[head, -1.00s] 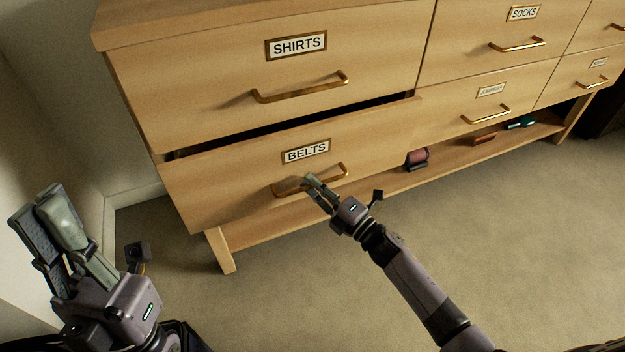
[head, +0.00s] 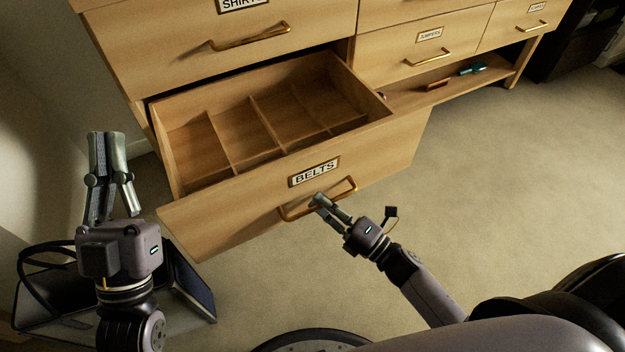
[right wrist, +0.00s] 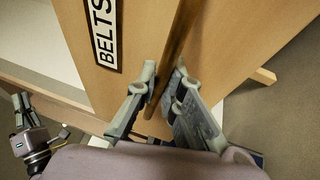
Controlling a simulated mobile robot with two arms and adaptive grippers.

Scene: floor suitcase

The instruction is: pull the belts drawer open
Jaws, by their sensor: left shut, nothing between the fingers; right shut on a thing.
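The belts drawer (head: 385,150) stands well out from the dresser, and its inside shows several empty compartments split by thin dividers. Its BELTS label (head: 314,172) is on the front, above a brass handle (head: 290,213). In the right wrist view the fingers (right wrist: 163,88) sit on both sides of the handle bar (right wrist: 177,50). My left gripper (head: 106,136) is shut and empty, pointing up, left of the drawer and apart from it.
The shirts drawer (head: 190,25) above and the jumpers drawer (head: 425,45) to the right are closed. A low shelf (head: 450,90) holds a few small things. A dark bag (head: 180,285) is on the floor behind my left arm. Carpet (head: 500,190) at the right is clear.

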